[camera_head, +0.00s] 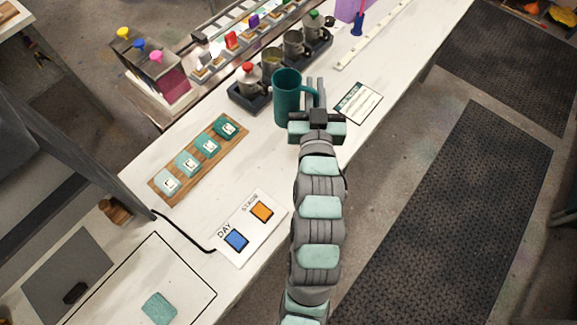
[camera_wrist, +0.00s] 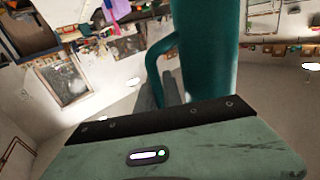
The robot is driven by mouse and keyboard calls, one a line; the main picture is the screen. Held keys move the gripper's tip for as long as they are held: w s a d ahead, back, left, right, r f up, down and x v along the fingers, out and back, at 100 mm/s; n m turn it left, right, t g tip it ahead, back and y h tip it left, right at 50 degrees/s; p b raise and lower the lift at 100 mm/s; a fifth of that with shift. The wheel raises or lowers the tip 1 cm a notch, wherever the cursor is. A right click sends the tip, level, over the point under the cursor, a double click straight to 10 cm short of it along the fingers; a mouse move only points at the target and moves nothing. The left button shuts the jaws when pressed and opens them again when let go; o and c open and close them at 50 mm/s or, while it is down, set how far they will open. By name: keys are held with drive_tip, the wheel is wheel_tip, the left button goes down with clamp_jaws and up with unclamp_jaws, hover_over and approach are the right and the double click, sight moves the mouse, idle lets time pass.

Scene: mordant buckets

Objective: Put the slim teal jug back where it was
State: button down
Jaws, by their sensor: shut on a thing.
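The slim teal jug (camera_head: 287,97) is upright in the head view, with its handle on the right side. My gripper (camera_head: 316,92) reaches in from the right and is shut on the jug's handle. In the wrist view the jug (camera_wrist: 207,50) rises at the upper right, with its handle (camera_wrist: 153,65) at the fingers of my gripper (camera_wrist: 160,92). The jug's base is over or on the white bench; I cannot tell whether it touches.
A dark tray (camera_head: 240,104) with several small pots stands behind the jug. A wooden board (camera_head: 160,196) with teal tiles is at left. A printed card (camera_head: 358,103) lies right of my gripper. A card with blue and orange squares (camera_head: 232,257) lies nearer. Bare bench (camera_head: 262,150) lies between.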

drive_tip(key=shift+d+f+b, duration=0.1)
drive_tip(key=shift+d+b, duration=0.1)
drive_tip(key=shift+b, duration=0.4)
drive_tip(key=shift+f+b, duration=0.2)
drive_tip(key=shift+b, duration=0.1)
wheel_tip(320, 180, down, 19)
drive_tip(key=b, duration=0.4)
drive_tip(key=shift+f, duration=0.15)
drive_tip(key=shift+f, duration=0.15)
drive_tip(key=c, duration=1.5)
unclamp_jaws()
